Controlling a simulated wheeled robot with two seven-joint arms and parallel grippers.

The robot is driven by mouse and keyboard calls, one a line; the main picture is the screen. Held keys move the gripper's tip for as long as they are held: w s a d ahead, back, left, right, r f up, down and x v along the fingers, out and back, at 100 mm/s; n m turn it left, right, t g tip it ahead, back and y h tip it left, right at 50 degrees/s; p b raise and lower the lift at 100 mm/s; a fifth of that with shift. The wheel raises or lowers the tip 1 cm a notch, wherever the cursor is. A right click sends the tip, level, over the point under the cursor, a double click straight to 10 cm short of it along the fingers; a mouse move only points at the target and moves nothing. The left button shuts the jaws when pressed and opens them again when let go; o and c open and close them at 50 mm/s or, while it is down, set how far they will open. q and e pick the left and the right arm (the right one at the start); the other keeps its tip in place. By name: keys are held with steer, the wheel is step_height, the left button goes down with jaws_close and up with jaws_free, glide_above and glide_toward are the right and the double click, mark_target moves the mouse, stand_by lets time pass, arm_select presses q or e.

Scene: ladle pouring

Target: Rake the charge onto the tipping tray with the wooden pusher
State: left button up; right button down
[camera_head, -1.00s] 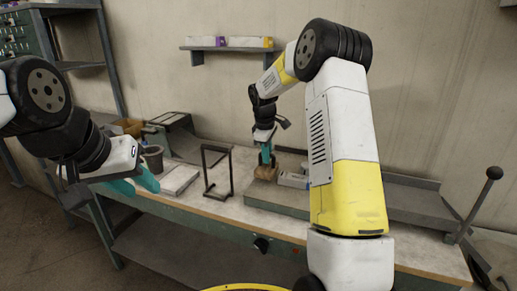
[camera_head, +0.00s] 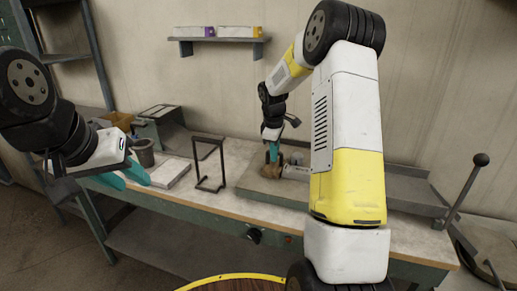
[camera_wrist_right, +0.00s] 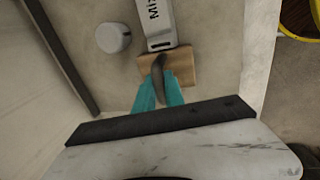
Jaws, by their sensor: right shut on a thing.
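My right gripper (camera_head: 272,154) is shut on the dark handle (camera_wrist_right: 160,80) of the wooden pusher (camera_wrist_right: 184,66). The pusher's wooden block (camera_head: 270,169) is low over the grey plate (camera_head: 262,192) on the bench. The charge, a pale grey bar with dark lettering (camera_wrist_right: 156,22), lies against or just beside the block; the two look touching in the right wrist view. In the head view the bar (camera_head: 296,172) is right of the pusher, partly hidden by my right arm. The grey tipping tray (camera_head: 408,194) lies further right. My left gripper (camera_head: 125,177) is open and empty at the bench's left end.
A round grey piece (camera_wrist_right: 113,38) lies beside the bar in the wrist view. A black upright frame (camera_head: 208,163) stands left of the plate. A lever with a black knob (camera_head: 480,160) rises at the right. A grey cup (camera_head: 144,152) and a pale slab (camera_head: 168,172) stand at left.

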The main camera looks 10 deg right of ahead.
steer(key=shift+s+d, duration=3)
steer(key=shift+d, duration=1.85)
steer(key=shift+s+d, duration=2.95)
steer(key=shift+d, duration=1.95)
steer(key=shift+s+d, duration=3)
steer(key=shift+d, duration=1.85)
steer(key=shift+w+a, duration=0.4)
steer(key=shift+a, duration=0.25)
steer(key=shift+w+a+r, duration=0.1)
steer(key=shift+r, duration=0.1)
step_height(320, 180, up, 7)
steer(key=shift+w+a+f, duration=0.15)
steer(key=shift+w+a, duration=0.1)
steer(key=shift+a, duration=0.2)
